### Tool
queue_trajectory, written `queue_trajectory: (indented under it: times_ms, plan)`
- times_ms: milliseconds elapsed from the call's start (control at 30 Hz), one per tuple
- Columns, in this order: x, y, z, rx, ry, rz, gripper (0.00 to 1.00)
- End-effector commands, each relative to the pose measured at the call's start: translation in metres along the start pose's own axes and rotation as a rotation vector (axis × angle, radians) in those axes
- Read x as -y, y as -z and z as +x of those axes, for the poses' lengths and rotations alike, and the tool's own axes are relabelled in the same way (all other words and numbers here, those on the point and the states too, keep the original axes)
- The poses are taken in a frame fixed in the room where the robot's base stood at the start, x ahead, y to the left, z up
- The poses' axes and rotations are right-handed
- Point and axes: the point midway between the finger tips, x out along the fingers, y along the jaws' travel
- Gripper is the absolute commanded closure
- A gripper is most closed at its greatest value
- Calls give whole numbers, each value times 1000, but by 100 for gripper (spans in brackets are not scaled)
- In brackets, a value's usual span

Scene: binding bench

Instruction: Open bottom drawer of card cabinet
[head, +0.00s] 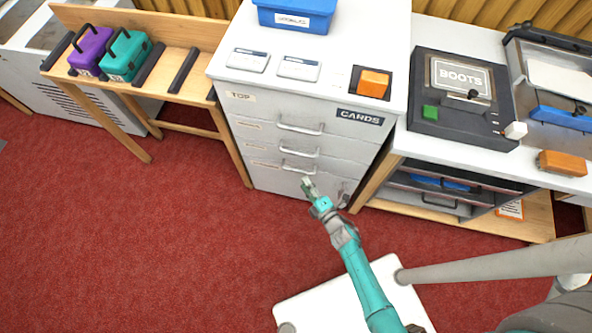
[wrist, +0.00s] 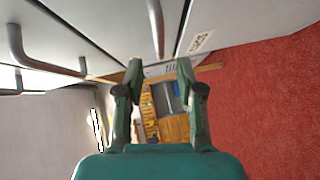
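The card cabinet (head: 275,190) is a grey-white cabinet with a stack of drawers, a TOP label and a dark CARDS label. Its drawers look shut. Several bar handles show on its front, the lowest clear one (head: 298,170) just above my gripper (head: 308,184). My gripper is in front of the lower drawers and partly hides the bottom one. In the wrist view my gripper (wrist: 160,72) is open, its two fingers apart with nothing between them. A metal bar handle (wrist: 157,28) shows beyond the fingertips, and another handle (wrist: 40,62) is at the left.
On the cabinet top are a blue bin (head: 293,15), two cards and an orange block (head: 374,83). A wooden rack (head: 180,70) with a purple and a teal case stands left. A bench with a BOOTS device (head: 462,76) stands right. Red carpet (head: 180,240) is clear in front.

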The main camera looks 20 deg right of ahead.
Motion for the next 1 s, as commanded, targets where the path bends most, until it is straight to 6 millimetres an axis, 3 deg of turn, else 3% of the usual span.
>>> queue_trajectory:
  times_ms: [200,400,867,1000]
  plan:
    - [-1,1,41,-3,-1,0,63]
    - [0,0,64,-1,0,1,63]
    - [0,0,74,1,1,1,63]
    - [0,0,74,0,1,1,95]
